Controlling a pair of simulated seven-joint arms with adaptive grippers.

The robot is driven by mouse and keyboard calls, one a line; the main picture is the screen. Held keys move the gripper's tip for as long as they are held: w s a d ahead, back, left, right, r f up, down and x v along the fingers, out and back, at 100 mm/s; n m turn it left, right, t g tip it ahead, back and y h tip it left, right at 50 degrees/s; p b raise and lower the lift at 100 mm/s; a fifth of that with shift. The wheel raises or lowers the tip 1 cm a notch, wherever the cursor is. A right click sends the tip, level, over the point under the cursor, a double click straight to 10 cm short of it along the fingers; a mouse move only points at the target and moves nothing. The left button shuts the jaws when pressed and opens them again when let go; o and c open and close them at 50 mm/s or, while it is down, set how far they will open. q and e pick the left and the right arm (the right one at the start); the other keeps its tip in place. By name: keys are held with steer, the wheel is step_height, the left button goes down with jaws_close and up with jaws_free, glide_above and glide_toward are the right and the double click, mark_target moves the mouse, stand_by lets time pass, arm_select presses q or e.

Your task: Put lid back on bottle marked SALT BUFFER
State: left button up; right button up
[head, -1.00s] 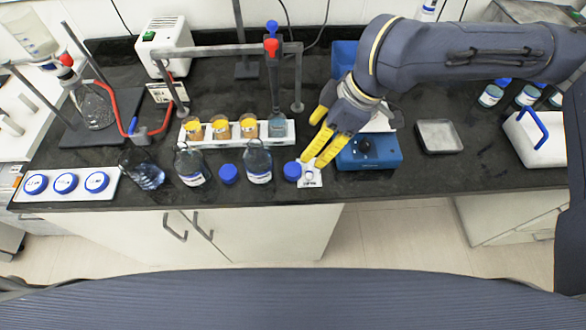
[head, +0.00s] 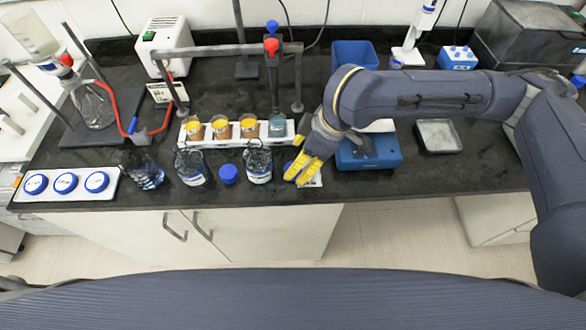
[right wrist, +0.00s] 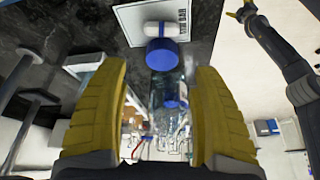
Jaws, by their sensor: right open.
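My right gripper (head: 303,168) is low over the bench's front edge, yellow fingers pointing down. In the right wrist view its fingers are apart, with a blue lid (right wrist: 162,52) between and beyond them, gaps on both sides. In the head view the fingers mostly hide this lid. A second blue lid (head: 228,174) lies between two open clear bottles, a left one (head: 192,168) and a right one (head: 258,165). Their labels are too small to read, so I cannot tell which is SALT BUFFER. A yellow-tipped dark arm, apparently with my left gripper (right wrist: 245,12), shows at upper right in the wrist view.
A white rack (head: 215,141) of yellow-topped jars stands behind the bottles. A blue device (head: 378,153) is right of my gripper. A white card (head: 313,181) lies under the fingers.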

steer(key=shift+x, duration=2.6)
steer(key=shift+c, duration=0.6)
steer(key=c, duration=0.8)
